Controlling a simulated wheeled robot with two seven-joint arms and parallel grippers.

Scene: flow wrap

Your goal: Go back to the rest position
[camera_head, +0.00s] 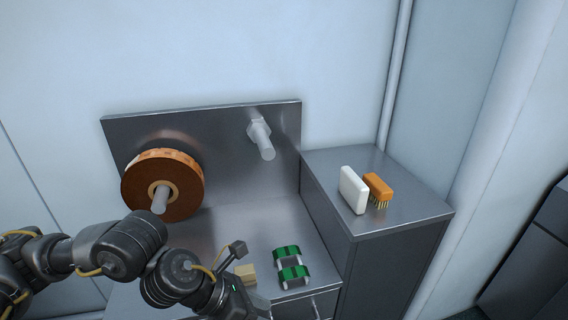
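My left arm comes in from the left and bends down over the front of the steel bench (236,222). Its gripper body (236,301), with a small green light, is at the bottom edge of the view. Its fingertips are hidden or cut off, so I cannot see whether they are open or hold anything. My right arm and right gripper are out of view.
A brown film roll (188,186) sits on a left spindle; the right spindle (261,139) is bare. Green-and-white packs (290,266) and a tan block (246,271) lie near the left gripper. A white block (352,190) and orange brush (377,187) stand on a grey cabinet (415,199).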

